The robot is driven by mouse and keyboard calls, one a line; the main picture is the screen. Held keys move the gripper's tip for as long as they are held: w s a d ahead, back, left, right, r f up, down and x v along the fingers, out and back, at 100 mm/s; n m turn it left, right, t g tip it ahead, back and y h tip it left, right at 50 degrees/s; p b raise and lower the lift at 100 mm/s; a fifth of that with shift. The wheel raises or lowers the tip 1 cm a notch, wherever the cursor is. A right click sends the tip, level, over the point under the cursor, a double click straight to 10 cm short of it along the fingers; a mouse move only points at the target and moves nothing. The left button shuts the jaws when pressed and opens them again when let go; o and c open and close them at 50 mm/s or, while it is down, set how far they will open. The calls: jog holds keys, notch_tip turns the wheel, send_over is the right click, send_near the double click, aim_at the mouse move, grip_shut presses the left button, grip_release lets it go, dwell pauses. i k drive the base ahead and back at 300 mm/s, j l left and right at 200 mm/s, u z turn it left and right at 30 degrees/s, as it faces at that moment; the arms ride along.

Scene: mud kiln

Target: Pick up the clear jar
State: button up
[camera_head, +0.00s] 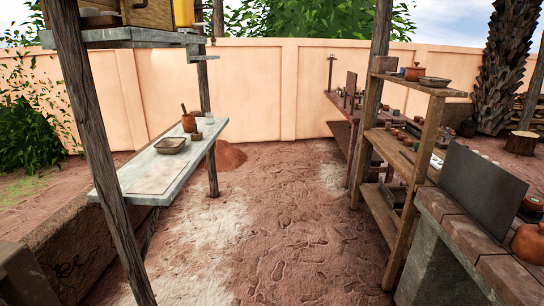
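No clear jar can be made out for sure. Two small pale vessels stand on the grey table at left: one near its back end (210,117), and one just in front of it (196,135). They are too small to tell whether either is clear glass. Beside them is a brown pot with a stick-like handle (189,122), and nearer is a shallow bowl (171,145). Small items also crowd the shelves at right, too small to name. My gripper is not in view.
The grey table (150,176) has a bare near end. Wooden posts (90,150) rise beside it. At right stand a wooden shelf (409,165) and a brick-topped counter (470,240) with a dark panel (482,186). The dirt floor (290,220) between is open. A reddish mound (230,157) lies behind the table.

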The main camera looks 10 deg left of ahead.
aim_at(210, 118)
jog(key=i+u, duration=0.1)
jog(key=i, duration=1.8)
jog(key=i+u, duration=0.2)
jog(key=i, duration=0.45)
jog(key=i+l+u, duration=0.2)
jog(key=i, duration=0.4)
jog(key=i+l+u, duration=0.2)
jog(key=i, duration=0.45)
jog(key=i+l+u, duration=0.1)
jog(key=i+u, duration=0.3)
jog(key=i, duration=0.35)
jog(key=i+l, duration=0.85)
jog(key=l, duration=0.15)
jog(key=i+l+u, duration=0.4)
jog(key=l+u, duration=0.25)
jog(key=i+l+u, duration=0.15)
jog(key=l+u, duration=0.25)
jog(key=u, duration=0.3)
